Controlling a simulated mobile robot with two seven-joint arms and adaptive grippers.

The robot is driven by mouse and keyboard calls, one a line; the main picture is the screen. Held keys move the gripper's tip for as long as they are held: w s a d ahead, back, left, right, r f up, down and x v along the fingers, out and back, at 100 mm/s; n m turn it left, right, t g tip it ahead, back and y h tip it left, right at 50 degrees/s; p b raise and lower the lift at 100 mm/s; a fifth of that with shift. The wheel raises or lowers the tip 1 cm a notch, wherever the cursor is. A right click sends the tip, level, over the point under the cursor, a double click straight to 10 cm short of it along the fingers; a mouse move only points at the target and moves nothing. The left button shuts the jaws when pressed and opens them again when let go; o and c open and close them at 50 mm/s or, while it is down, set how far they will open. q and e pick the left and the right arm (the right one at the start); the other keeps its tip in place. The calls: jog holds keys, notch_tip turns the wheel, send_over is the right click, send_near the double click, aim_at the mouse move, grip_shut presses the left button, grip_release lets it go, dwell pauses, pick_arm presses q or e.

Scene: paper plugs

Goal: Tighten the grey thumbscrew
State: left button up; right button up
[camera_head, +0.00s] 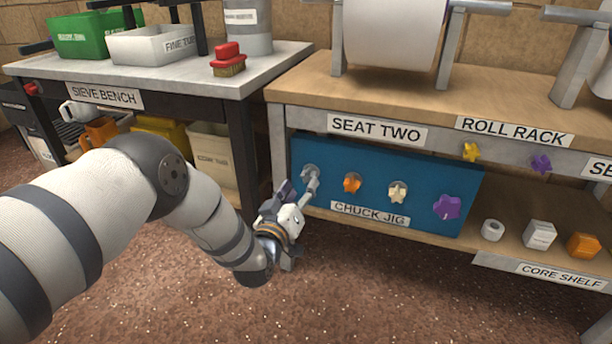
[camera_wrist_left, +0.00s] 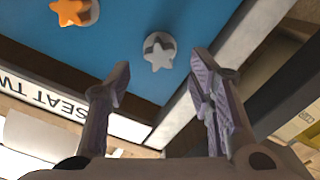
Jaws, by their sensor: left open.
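My left gripper (camera_head: 296,190) is just in front of the panel's left end, partly covering the thumbscrew. In the left wrist view its fingers (camera_wrist_left: 161,75) are spread apart with nothing between them, and the thumbscrew shows beyond the tips, roughly between them. My right gripper is not in view.
An orange screw (camera_head: 352,183), a cream screw (camera_head: 397,191) and a purple screw (camera_head: 447,207) line the panel to the right. The wooden bench top (camera_head: 310,83) overhangs above. The sieve bench (camera_head: 180,80) stands at the left. Floor in front is clear.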

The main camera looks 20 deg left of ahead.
aim_at(307, 179)
pick_arm(q)
jog(key=shift+f+n, duration=0.1)
jog(key=shift+n, duration=0.5)
jog(key=shift+w+f+b, duration=0.15)
jog(key=shift+w+b, duration=0.4)
jog(key=shift+w, duration=0.25)
jog(key=shift+w+b, duration=0.8)
jog(key=shift+w, duration=0.4)
jog(key=shift+c, duration=0.5)
jog(key=c, duration=1)
jog(key=shift+c, duration=0.2)
